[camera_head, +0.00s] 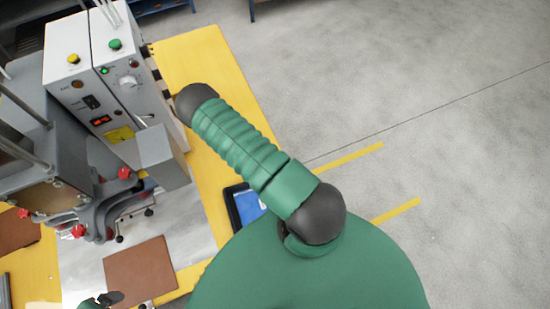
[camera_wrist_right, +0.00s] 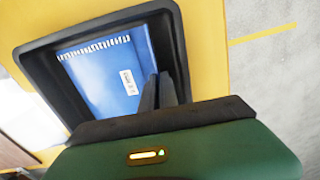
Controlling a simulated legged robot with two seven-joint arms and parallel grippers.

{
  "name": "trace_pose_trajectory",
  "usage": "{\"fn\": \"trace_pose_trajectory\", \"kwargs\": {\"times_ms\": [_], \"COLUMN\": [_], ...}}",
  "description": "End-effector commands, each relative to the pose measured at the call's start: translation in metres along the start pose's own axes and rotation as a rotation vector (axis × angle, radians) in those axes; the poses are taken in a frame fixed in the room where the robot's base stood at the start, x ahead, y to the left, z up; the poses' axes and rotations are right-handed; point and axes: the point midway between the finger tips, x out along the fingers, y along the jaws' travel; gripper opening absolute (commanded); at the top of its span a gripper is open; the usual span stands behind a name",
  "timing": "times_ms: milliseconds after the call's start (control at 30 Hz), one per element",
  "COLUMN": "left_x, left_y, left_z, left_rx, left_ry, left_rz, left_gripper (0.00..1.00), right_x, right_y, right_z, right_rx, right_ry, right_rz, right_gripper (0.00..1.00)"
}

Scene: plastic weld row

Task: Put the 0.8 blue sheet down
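A blue sheet (camera_wrist_right: 98,78) with a small white label and a white-marked edge lies in or over a black tray (camera_wrist_right: 178,40) in the right wrist view. Another blue edge shows beside it at its right. My right gripper (camera_wrist_right: 158,78) has its dark fingertips close together at the sheet's right side; whether they pinch a sheet is unclear. In the head view the tray (camera_head: 231,206) and blue inside it (camera_head: 248,205) show partly, with my green arm covering the rest and the right gripper. A bit of my left gripper (camera_head: 108,299) shows at the bottom left edge.
A grey machine (camera_head: 105,75) with buttons and red knobs stands at the left on a yellow table (camera_head: 208,60). A brown sheet (camera_head: 140,271) lies in front of it; another brown piece (camera_head: 17,232) is further left. Open grey floor (camera_head: 400,90) lies to the right.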

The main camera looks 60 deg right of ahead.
Motion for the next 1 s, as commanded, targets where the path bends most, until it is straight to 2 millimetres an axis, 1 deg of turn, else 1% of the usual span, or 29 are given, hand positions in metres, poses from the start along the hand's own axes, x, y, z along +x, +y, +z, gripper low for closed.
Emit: {"fn": "trace_pose_trajectory", "kwargs": {"times_ms": [33, 200, 467, 567, 667, 900, 967, 1000], "left_x": [0.001, 0.001, 0.0, 0.0, 0.001, -0.001, -0.002, -0.014], "left_y": [0.0, 0.0, 0.0, 0.0, 0.0, 0.0, 0.0, 0.0], "left_z": [0.0, 0.0, 0.0, 0.0, 0.0, 0.0, 0.0, -0.003], "left_rx": [0.0, 0.0, 0.0, 0.0, 0.0, 0.0, 0.0, 0.0], "left_ry": [0.0, 0.0, 0.0, 0.0, 0.0, 0.0, 0.0, -0.001], "left_rz": [0.0, 0.0, 0.0, 0.0, 0.0, 0.0, 0.0, 0.0], "left_gripper": [0.91, 0.91, 0.91, 0.91, 0.91, 0.91, 0.91, 0.91], "right_x": [0.002, 0.001, 0.0, -0.006, -0.023, -0.087, -0.1, -0.113], "right_y": [0.0, 0.0, 0.0, 0.001, 0.001, 0.001, 0.001, 0.001], "right_z": [0.0, 0.0, 0.0, 0.001, 0.001, 0.002, 0.002, 0.0], "right_rx": [-0.001, -0.001, 0.0, -0.001, -0.001, 0.001, 0.0, 0.0], "right_ry": [0.001, 0.001, 0.001, -0.001, -0.002, -0.004, -0.004, 0.0], "right_rz": [0.0, -0.001, -0.001, 0.0, 0.0, 0.002, 0.002, -0.001], "right_gripper": [0.05, 0.25, 0.25, 0.25, 0.25, 0.25, 0.25, 0.25]}}
